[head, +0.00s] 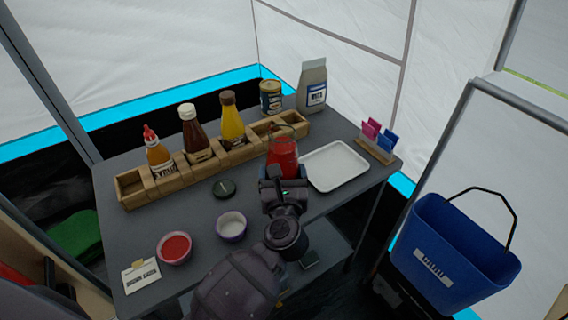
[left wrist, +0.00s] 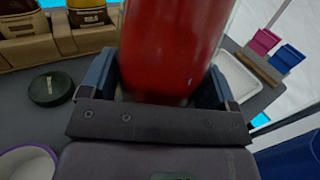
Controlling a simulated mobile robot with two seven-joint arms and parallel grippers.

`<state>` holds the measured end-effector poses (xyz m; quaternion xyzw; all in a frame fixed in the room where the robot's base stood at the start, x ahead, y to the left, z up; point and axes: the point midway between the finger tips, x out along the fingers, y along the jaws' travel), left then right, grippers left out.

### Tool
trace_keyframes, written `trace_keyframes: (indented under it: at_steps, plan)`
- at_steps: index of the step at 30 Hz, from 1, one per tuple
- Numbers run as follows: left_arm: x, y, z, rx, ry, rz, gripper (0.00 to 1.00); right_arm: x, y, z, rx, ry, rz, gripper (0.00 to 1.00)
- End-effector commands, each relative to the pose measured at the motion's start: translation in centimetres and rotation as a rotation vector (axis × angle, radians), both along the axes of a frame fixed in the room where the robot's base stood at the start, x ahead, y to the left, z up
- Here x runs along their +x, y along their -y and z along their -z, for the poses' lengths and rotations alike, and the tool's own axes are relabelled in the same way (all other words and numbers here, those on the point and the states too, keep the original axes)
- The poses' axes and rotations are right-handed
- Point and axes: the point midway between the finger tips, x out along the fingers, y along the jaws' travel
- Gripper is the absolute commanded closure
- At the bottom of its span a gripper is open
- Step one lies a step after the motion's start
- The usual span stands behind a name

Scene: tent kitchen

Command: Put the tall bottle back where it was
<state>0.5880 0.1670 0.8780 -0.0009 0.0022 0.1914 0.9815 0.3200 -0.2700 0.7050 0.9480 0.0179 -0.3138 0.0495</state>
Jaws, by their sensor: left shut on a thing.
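A tall bottle (head: 283,157) with red contents is upright between the fingers of my left gripper (head: 284,182). In the left wrist view the bottle (left wrist: 170,45) fills the space between both fingers, and its top is out of frame. It is in front of the right part of the wooden rack (head: 162,189); I cannot tell its height above the table. The rack holds a syrup bottle (head: 159,158), a brown bottle with a white cap (head: 194,135) and a yellow bottle (head: 232,122). Its leftmost compartment looks empty. The right compartments are partly hidden by the bottle. My right gripper is not in view.
A white tray (head: 335,184) lies right of the bottle. A dark lid (head: 224,188), a white bowl (head: 231,236) and a bowl of red sauce (head: 174,261) are left. A can (head: 271,105) and a bag (head: 312,96) stand behind the rack. A blue bucket (head: 430,226) is right.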

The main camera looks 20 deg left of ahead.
Motion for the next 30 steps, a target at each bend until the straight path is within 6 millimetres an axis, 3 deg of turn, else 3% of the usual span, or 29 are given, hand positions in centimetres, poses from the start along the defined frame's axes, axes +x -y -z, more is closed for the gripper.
trace_keyframes:
  at_steps: [17, 18, 21, 30]
  plan:
    - [0.06, 0.06, 0.59, -0.001, 0.008, 0.002, 0.82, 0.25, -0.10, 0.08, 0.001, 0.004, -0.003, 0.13]
    - [0.02, 0.03, 0.86, -0.001, 0.003, 0.001, 0.17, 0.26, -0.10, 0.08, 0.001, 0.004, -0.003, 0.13]
    - [0.03, 0.02, 0.75, -0.001, 0.004, 0.001, 0.01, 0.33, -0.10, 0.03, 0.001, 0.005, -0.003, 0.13]
    - [0.03, 0.02, 0.50, 0.000, 0.004, 0.001, 0.00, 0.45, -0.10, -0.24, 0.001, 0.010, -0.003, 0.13]
